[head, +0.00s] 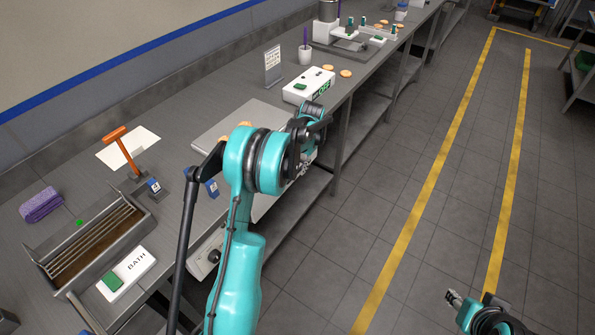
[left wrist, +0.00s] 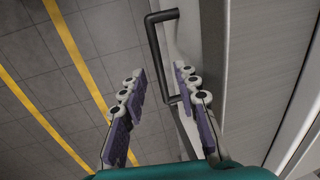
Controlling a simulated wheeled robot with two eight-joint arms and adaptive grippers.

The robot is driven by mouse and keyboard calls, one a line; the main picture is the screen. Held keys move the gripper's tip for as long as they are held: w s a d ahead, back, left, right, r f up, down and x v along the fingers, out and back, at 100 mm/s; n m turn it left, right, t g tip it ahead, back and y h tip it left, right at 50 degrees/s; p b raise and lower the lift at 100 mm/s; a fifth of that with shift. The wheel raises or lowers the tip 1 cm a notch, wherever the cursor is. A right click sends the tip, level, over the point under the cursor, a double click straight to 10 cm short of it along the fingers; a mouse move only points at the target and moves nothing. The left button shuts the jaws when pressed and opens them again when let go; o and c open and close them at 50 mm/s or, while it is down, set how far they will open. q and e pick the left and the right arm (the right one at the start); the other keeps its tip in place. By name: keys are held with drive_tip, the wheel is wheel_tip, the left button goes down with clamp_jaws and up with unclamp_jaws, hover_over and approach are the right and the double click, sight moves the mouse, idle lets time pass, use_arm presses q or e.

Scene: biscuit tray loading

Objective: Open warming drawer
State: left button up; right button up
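A dark bar handle (left wrist: 155,50) stands out from a pale drawer front (left wrist: 188,40) in the left wrist view. My left gripper (left wrist: 160,74) is open, its two purple-padded fingers spread just short of the handle; its lower end shows between the fingertips. I cannot tell whether they touch it. In the head view my left arm hides the handle and most of the drawer, so how far the drawer is open cannot be told. My right gripper (head: 470,299) is at the bottom right over the floor, far from the counter; its opening is unclear.
The grey counter carries a metal bath tray (head: 145,222), a BATH box (head: 138,262), a purple cloth (head: 41,205), an orange-handled tool (head: 118,137) and a white switch box (head: 308,84). The tiled floor (head: 400,180) beside the counter is clear.

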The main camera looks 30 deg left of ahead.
use_arm(q)
drive_tip(key=shift+a+f, duration=0.15)
drive_tip(key=shift+f, duration=0.95)
clamp_jaws()
drive_tip(key=s+d, duration=0.2)
drive_tip(key=d, duration=2.7)
drive_tip(key=shift+s, duration=0.15)
unclamp_jaws()
